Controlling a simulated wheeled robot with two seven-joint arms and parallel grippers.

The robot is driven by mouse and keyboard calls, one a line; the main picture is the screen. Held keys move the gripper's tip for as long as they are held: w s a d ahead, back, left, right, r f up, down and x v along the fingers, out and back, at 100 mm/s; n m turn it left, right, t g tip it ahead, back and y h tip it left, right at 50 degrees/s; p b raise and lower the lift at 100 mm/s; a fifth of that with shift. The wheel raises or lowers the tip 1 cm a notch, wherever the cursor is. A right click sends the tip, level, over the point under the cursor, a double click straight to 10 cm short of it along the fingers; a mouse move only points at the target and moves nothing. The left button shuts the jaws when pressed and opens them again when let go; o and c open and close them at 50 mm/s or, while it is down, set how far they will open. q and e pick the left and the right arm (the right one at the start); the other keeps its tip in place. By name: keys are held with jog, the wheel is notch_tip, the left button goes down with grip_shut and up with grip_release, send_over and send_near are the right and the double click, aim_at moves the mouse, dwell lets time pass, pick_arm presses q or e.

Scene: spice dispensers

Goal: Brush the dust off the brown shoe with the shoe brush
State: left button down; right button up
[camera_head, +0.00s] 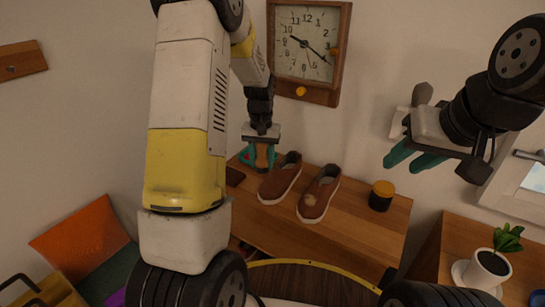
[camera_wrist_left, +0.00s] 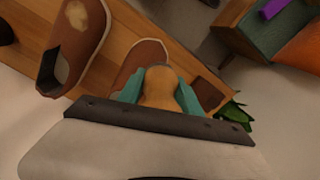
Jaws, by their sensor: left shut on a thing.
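Two brown shoes with white soles stand side by side on a wooden cabinet top: the left shoe (camera_head: 283,177) and the right shoe (camera_head: 322,188). The right shoe has a pale dust patch (camera_head: 309,200) on its toe; this patch also shows in the left wrist view (camera_wrist_left: 77,14). My left gripper (camera_head: 261,156) is shut on the tan shoe brush (camera_wrist_left: 160,88), just behind and left of the left shoe. The brush's bristles are hidden. In the left wrist view, the left shoe (camera_wrist_left: 143,55) lies just beyond the brush. My right gripper (camera_head: 413,158) is open and empty in the air at the right.
A dark jar with a yellow lid (camera_head: 382,194) stands right of the shoes on the cabinet top (camera_head: 365,217). A dark brown block (camera_head: 235,176) lies at its left end. A wall clock (camera_head: 306,45) hangs above. A potted plant (camera_head: 490,265) stands at the lower right.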

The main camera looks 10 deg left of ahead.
pick_arm(q)
jog(key=shift+r, duration=1)
